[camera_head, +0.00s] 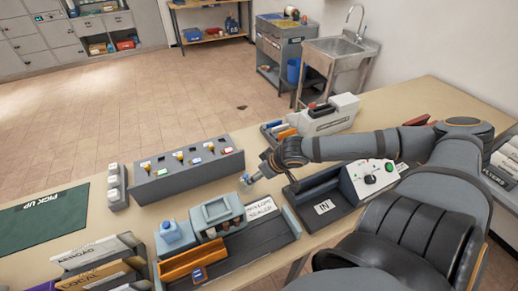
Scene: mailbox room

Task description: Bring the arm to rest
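My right arm reaches in from the right across the table (420,102). Its gripper (250,178) points left and down over the middle of the table, between the grey switch panel (190,168) and the sealer (218,213). The fingers are small and dark here, and I cannot tell whether they are open or shut or hold anything. My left arm and gripper are not in view.

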